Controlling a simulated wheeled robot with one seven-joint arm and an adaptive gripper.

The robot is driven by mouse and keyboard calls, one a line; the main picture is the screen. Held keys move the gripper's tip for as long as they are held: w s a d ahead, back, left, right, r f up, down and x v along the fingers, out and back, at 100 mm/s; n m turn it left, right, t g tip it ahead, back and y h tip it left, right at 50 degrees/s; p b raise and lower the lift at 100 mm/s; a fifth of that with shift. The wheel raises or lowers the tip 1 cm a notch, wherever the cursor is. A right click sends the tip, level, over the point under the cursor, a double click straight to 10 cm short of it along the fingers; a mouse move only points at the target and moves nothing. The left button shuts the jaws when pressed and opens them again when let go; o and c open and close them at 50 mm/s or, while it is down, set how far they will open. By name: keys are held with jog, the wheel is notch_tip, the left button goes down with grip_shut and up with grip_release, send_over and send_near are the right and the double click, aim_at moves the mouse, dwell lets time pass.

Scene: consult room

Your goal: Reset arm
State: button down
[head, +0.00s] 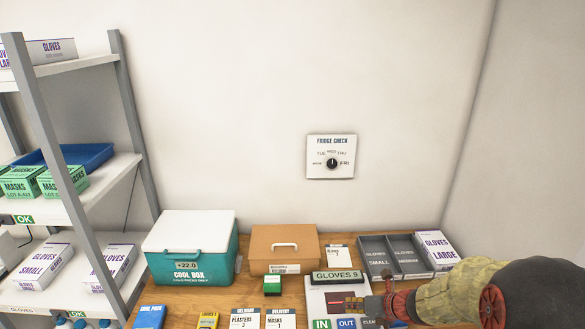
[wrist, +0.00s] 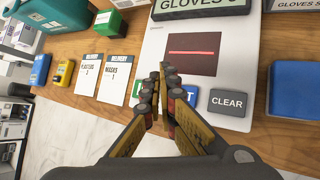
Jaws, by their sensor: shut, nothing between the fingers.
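My arm reaches in from the right in the head view. My gripper (head: 386,306) is over the front right part of the wooden table, at the white panel (head: 316,298). In the wrist view my gripper (wrist: 166,78) has its fingers together with nothing between them. The fingers are in front of the OUT button (wrist: 189,95) and partly hide it. The grey CLEAR button (wrist: 228,102) is just right of the fingers. I cannot tell whether the fingertips touch the panel. The display (head: 337,279) at the panel's back reads GLOVES 9.
A teal cool box (head: 188,262) and a brown box (head: 284,240) stand at the back. A grey divided tray (head: 375,241) with a GLOVES LARGE box (head: 438,249) is behind my arm. Delivery cards (head: 281,320) lie in front. A shelf rack (head: 72,190) stands left. The air above the table is clear.

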jog(key=s+a+r+n+g+b, duration=0.1)
jog(key=s+a+r+n+g, duration=0.15)
jog(key=s+n, duration=0.65)
jog(key=s+a+r+n+g, duration=0.1)
jog(key=s+n+g, duration=0.2)
jog(key=s+n, duration=0.6)
jog(key=s+d+r+n+t+h+b, duration=0.3)
jog(key=s+r+n, duration=0.8)
jog(key=n, duration=0.5)
notch_tip(320, 180, up, 3)
jog(key=t+h+b, duration=0.1)
jog(key=h, duration=0.1)
jog(key=shift+s+d+n+h, duration=0.15)
jog(key=shift+s+n+h, duration=0.15)
jog(key=shift+s+n, duration=0.1)
jog(key=shift+f, duration=0.1)
